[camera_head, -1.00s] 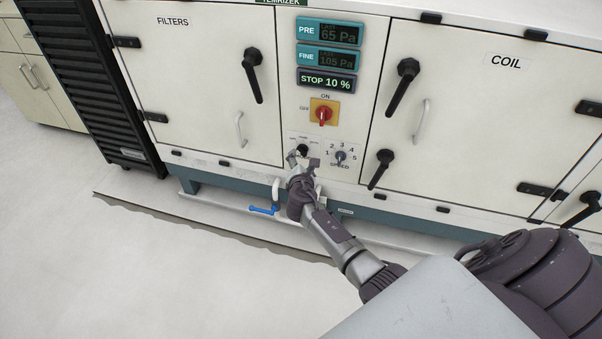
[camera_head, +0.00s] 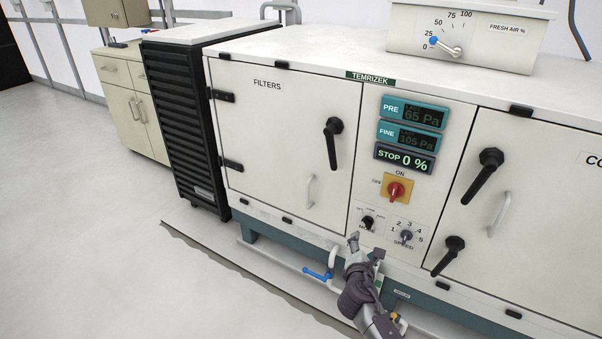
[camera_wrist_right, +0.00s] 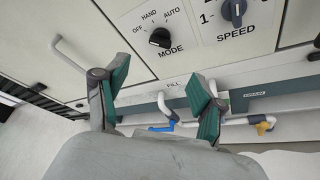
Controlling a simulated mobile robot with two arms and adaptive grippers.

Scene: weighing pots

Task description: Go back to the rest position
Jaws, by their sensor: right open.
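My right gripper (camera_head: 365,246) is in front of the lower control panel of a white air-handling unit, below the MODE knob (camera_head: 367,223) and the SPEED knob (camera_head: 405,237). Its fingers are spread with nothing between them. In the right wrist view the open fingers (camera_wrist_right: 155,95) have green pads, and the MODE knob (camera_wrist_right: 160,38) shows above them, apart from them. My left gripper is not in view.
The unit's FILTERS door (camera_head: 280,130) has a black lever and a pale handle. A blue-handled valve (camera_head: 318,274) sits on piping low at the front. A black louvred cabinet (camera_head: 183,125) stands left. The floor (camera_head: 90,200) at left is clear.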

